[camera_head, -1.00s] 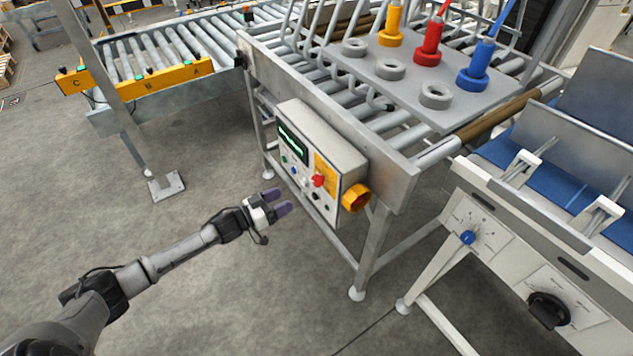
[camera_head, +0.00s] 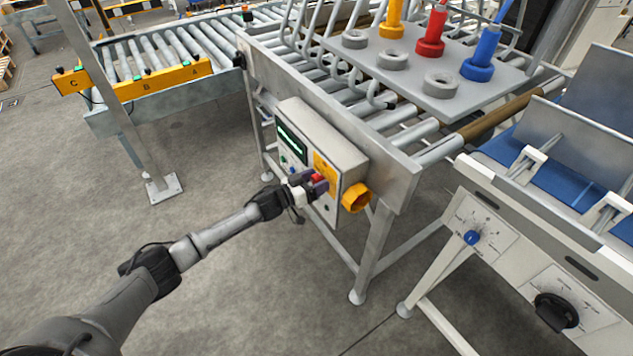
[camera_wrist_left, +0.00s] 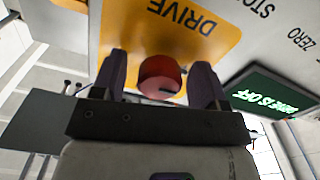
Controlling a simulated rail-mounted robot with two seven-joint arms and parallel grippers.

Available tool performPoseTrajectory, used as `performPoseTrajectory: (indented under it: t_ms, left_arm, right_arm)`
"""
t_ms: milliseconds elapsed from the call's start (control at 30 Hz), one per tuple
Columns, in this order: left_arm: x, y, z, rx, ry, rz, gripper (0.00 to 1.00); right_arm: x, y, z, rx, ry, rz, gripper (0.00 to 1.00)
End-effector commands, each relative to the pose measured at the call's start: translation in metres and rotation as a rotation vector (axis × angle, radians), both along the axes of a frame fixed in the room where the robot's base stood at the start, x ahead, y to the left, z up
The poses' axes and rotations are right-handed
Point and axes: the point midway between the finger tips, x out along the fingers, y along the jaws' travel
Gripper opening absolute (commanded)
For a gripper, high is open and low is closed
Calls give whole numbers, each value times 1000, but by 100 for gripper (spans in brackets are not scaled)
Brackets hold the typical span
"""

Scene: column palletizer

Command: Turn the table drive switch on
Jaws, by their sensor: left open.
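The table drive switch (camera_wrist_left: 160,75) is a red knob on a yellow plate marked DRIVE (camera_wrist_left: 185,30) in the left wrist view. In the head view the red knob (camera_head: 318,179) shows on the control box (camera_head: 328,140), partly covered by my gripper. My left gripper (camera_head: 317,182) is at the box front. In the wrist view its two dark fingers (camera_wrist_left: 162,80) are open, one on each side of the knob, with gaps visible. The green display (camera_wrist_left: 272,98) reads "DRIVE IS OFF", its first letters partly unclear. My right gripper is not in view.
Roller conveyor with a grey plate (camera_head: 420,88) of coloured pegs stands above. A white machine (camera_head: 500,240) is at the right.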

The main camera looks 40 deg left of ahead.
Motion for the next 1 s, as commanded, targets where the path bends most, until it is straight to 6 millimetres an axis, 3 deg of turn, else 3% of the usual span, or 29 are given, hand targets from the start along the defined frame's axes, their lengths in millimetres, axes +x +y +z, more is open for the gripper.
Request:
performPoseTrajectory:
  t_ms: [367,867,1000]
  left_arm:
    - [3,-1,0,0,1,1,67]
    - [3,-1,0,0,1,0,20]
    - [3,-1,0,3,0,0,18]
  right_arm:
    - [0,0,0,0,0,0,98]
    - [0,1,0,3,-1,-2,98]
    - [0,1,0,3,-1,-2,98]
